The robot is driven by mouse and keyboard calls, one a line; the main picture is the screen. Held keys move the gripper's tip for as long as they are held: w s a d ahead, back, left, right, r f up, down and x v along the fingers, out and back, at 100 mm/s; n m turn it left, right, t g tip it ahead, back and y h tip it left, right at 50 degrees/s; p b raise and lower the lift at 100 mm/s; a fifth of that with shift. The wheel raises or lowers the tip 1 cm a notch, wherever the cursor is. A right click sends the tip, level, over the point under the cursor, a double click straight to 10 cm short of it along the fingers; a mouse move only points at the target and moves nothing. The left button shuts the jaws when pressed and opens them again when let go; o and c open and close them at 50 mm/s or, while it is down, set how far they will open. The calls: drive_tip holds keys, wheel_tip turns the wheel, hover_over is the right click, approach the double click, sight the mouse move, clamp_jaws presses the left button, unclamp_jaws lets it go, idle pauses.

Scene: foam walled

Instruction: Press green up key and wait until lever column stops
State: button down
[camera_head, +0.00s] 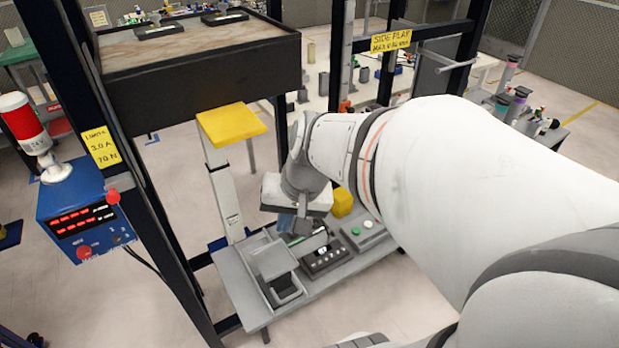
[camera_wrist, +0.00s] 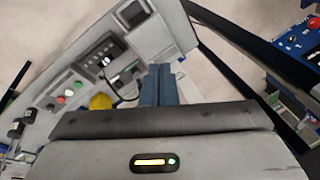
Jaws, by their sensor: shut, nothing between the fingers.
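A small green key (camera_head: 356,231) sits on a pale control box (camera_head: 370,238) at the right of the grey bench. In the wrist view a green key (camera_wrist: 61,100) shows beside a red one on a box at the left. A white lever column (camera_head: 226,185) with a yellow top plate (camera_head: 232,124) stands upright behind the bench. My gripper (camera_head: 303,228) is over the bench, left of the green key and apart from it. In the wrist view its blue-grey fingers (camera_wrist: 159,72) are together and empty. The head view partly hides the fingertips.
A black switch box (camera_head: 325,261) and a grey stand (camera_head: 280,275) sit on the bench (camera_head: 245,290). A yellow block (camera_head: 342,203) is close behind my gripper. A dark frame post (camera_head: 150,200) and a blue meter box (camera_head: 82,215) stand at the left.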

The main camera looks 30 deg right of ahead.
drive_tip(key=w+d+f+m+t+y+b, duration=0.2)
drive_tip(key=w+d+f+m, duration=0.55)
drive_tip(key=d+m, duration=0.2)
drive_tip(key=m+t+h+b, duration=0.2)
drive_tip(key=m+t, duration=0.2)
drive_tip(key=m, duration=0.6)
hover_over(360, 232)
wheel_tip(360, 232, down, 8)
drive_tip(key=shift+f, duration=0.1)
wheel_tip(360, 232, down, 8)
drive_tip(key=b, duration=0.5)
drive_tip(key=shift+f+b, duration=0.4)
drive_tip(key=shift+b, duration=0.2)
drive_tip(key=shift+f, duration=0.15)
drive_tip(key=shift+f+b, duration=0.3)
drive_tip(key=shift+b, duration=0.35)
